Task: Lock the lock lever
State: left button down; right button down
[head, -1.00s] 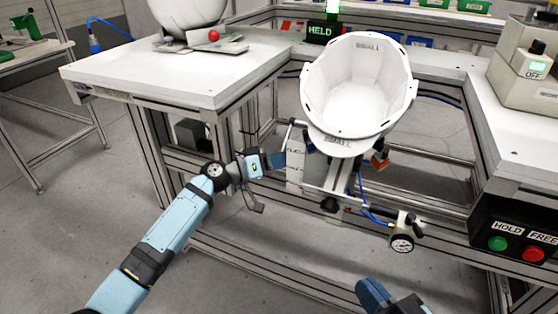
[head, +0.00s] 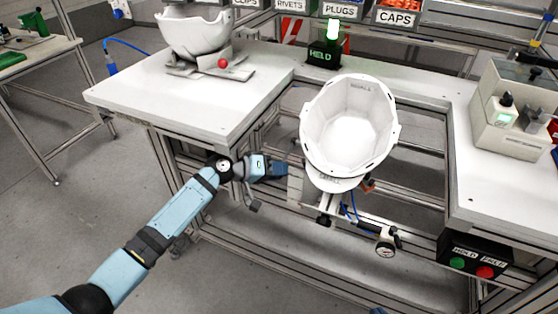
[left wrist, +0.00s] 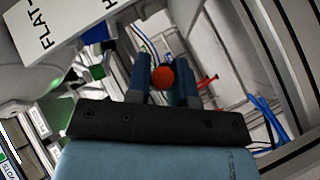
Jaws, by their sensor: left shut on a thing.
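A white helmet shell (head: 350,125) sits open side up, tilted, on a holder in the gap between the worktops. My left gripper (head: 284,168) is at the holder's left side, just below the shell. In the left wrist view its two blue fingers (left wrist: 163,85) are closed around a round red-orange knob (left wrist: 162,77), which I take for the end of the lock lever. The lever's shaft is hidden, and the knob is covered in the head view. Only a blue sliver of my right gripper (head: 377,310) shows at the bottom edge.
A green-lit HELD sign (head: 322,58) stands behind the shell. A gauge (head: 385,249) hangs below the holder. HOLD and FREE buttons (head: 470,262) are at right. Another shell (head: 195,32), with a red ball (head: 222,62) at its base, stands on the left worktop (head: 180,98).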

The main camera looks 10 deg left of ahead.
pick_arm(q)
jog(key=shift+r, duration=0.2)
jog(key=c, duration=1)
grip_release()
jog(key=f+v, duration=0.1)
jog(key=v, duration=0.4)
jog(key=f+v, duration=0.1)
jog(key=v, duration=0.5)
jog(key=a+f+p+v, duration=0.1)
jog(key=v, duration=0.4)
jog(key=shift+s+a+f, duration=0.3)
jog(key=shift+c, duration=0.5)
